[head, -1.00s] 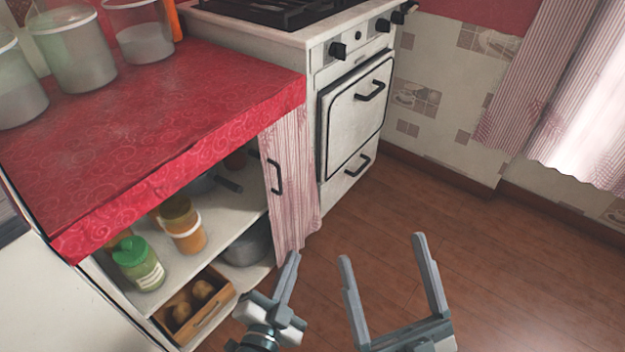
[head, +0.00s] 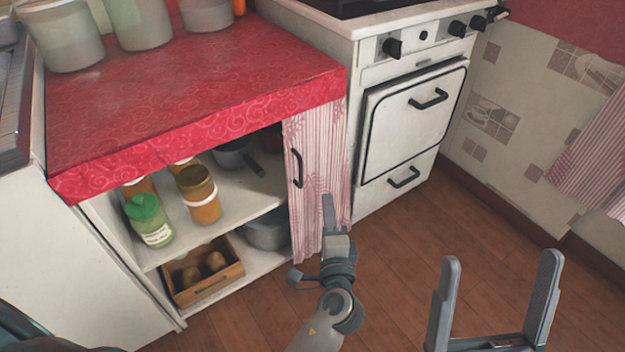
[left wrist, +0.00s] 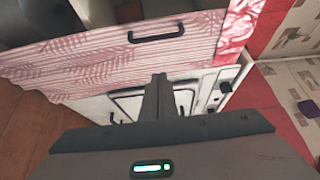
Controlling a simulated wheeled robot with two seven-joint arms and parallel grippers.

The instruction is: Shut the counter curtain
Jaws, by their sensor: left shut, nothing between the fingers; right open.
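The counter curtain (head: 316,180) is pink and striped, with a dark handle (head: 296,168) near its left edge. It hangs bunched at the right end of the counter's opening, leaving the shelves to its left exposed. In the left wrist view the curtain (left wrist: 95,60) and its handle (left wrist: 156,33) lie beyond the fingers. My left gripper (head: 328,212) is shut and empty, in front of the lower right part of the curtain, below and right of the handle. Whether it touches the cloth I cannot tell. My right gripper (head: 497,295) is open and empty over the floor at lower right.
The red counter (head: 190,100) carries several canisters. Its open shelves hold a green-lidded jar (head: 148,222), orange jars (head: 200,195), pots and a wooden crate (head: 203,278). A white stove (head: 410,120) stands right of the curtain. The wooden floor in front is clear.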

